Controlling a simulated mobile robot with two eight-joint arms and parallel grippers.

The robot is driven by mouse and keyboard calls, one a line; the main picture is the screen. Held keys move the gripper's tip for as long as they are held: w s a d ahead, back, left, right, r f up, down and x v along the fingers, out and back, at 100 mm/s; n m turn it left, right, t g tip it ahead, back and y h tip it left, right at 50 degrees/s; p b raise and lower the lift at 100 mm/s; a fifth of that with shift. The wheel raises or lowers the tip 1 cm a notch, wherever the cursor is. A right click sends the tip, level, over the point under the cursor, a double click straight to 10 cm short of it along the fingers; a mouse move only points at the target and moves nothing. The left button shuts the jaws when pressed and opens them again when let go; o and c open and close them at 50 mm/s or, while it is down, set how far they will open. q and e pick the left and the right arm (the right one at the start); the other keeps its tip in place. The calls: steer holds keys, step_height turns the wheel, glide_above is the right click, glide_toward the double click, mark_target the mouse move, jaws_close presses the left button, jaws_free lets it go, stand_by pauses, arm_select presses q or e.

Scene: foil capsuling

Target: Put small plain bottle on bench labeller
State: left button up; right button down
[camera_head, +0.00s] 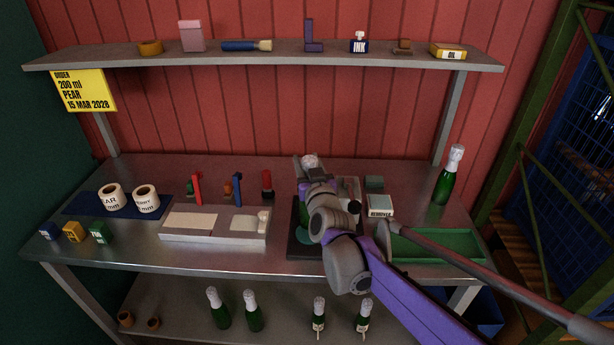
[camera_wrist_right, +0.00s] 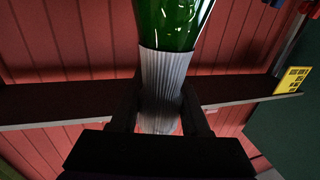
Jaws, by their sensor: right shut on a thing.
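My right gripper (camera_wrist_right: 160,118) is shut on the foil-covered neck of a green bottle (camera_wrist_right: 172,22); its silver foil (camera_wrist_right: 163,75) sits between the two fingers. In the head view the pale foil top (camera_head: 309,160) shows above my wrist, over the back middle of the bench. My right arm hides most of the bottle there, so I cannot tell whether its base touches anything. A dark base plate (camera_head: 297,247) with a green round spot lies beneath my arm; it appears to belong to a bench device, mostly hidden. My left gripper is out of view.
A grey block station (camera_head: 214,237) stands left of the dark plate. A white box (camera_head: 380,206), a green tray (camera_head: 440,243) and a foil-topped bottle (camera_head: 448,180) are on the right. Label rolls (camera_head: 146,199) lie at left. Several bottles stand on the lower shelf. A shelf (camera_head: 270,58) spans the back.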

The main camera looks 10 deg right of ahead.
steer(key=shift+f, duration=1.8)
steer(key=shift+c, duration=1.9)
jaws_free()
steer(key=s+b, duration=0.2)
steer(key=s, duration=1)
steer(key=s+d+f+g, duration=0.1)
steer(key=s+f+g, duration=0.5)
steer(key=s+f, duration=0.4)
steer(key=s+d+f+g, duration=0.1)
steer(key=s+f+g, duration=0.5)
steer(key=s+f, duration=0.4)
steer(key=s, duration=0.6)
steer(key=shift+s+f+g, duration=0.15)
steer(key=shift+f+g, duration=0.05)
steer(key=shift+g, duration=0.2)
